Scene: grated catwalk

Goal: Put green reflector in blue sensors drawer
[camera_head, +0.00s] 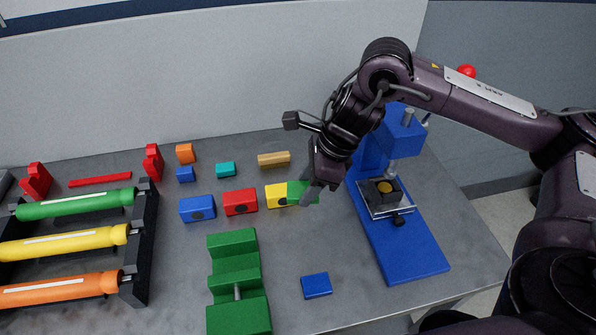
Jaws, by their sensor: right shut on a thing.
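A green block (297,188), which may be the green reflector, sits at the right end of a row of coloured blocks on the grey table (290,245). My right gripper (312,194) comes in from the upper right and is shut on the green block, partly hiding it. The green block overlaps the yellow block (274,196) in the picture; I cannot tell if they touch. I cannot make out a blue sensors drawer. My left gripper is not in view.
A red block (240,202) and a blue block (198,208) continue the row. A blue press (403,245) stands right. A green stepped fixture (237,265) and a flat blue block (316,285) lie in front. A rack with coloured rollers (75,204) stands left.

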